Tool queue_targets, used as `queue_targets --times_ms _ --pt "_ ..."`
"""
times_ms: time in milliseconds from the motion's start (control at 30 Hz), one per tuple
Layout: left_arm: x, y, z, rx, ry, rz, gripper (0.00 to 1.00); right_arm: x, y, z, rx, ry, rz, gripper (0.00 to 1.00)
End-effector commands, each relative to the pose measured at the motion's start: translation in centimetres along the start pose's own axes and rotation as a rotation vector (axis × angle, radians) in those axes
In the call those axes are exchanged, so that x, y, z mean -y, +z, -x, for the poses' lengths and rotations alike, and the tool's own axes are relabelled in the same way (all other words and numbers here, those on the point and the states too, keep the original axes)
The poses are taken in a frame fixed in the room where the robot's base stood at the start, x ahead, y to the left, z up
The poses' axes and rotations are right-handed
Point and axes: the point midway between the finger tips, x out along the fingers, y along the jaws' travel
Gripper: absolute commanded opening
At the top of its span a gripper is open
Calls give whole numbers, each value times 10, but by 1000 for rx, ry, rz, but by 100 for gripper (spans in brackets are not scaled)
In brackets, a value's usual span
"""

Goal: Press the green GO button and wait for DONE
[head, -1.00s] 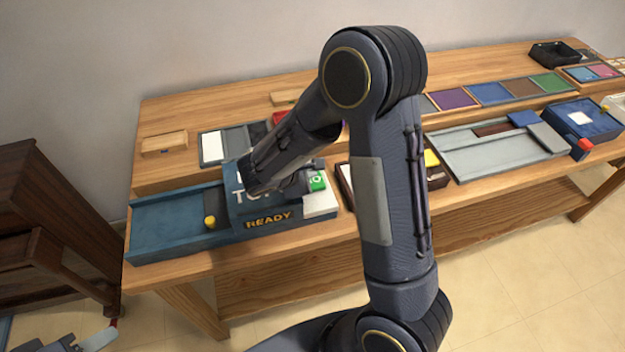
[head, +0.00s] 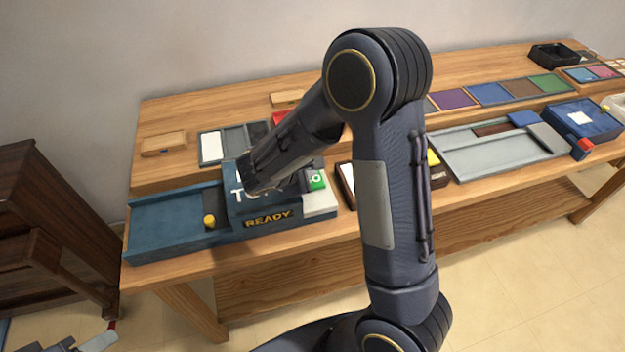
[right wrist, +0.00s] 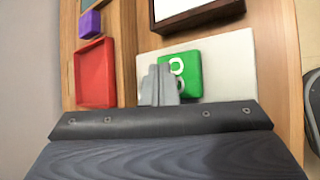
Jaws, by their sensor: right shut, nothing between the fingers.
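The green GO button (head: 317,180) sits on the right part of the blue machine (head: 170,226), beside a white block. The machine's yellow sign (head: 268,219) reads READY. My right gripper (right wrist: 158,72) is shut and empty. In the right wrist view its grey fingertips overlap the left part of the green button (right wrist: 187,74) and hide some of its lettering. I cannot tell whether they touch it. In the head view my right forearm covers part of the machine's top lettering, and the fingers are mostly hidden behind the wrist.
A yellow knob (head: 209,221) stands on the machine's left part. A red tray (right wrist: 96,74) and a purple block (right wrist: 90,24) lie near the gripper. A dark-framed box (head: 345,180) stands right of the machine. A dark wooden cabinet (head: 40,240) stands at the left.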

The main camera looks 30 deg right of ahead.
Motion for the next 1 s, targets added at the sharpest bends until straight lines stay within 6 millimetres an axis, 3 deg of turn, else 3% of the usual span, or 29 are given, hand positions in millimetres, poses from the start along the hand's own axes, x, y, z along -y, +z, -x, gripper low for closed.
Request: queue_targets --times_ms 33,1000 --pt "3 4 -7 0 0 0 44 26 -9 -15 -5 -44 22 0" --pt "6 6 -12 0 0 0 44 27 -10 -15 -5 -44 21 0"
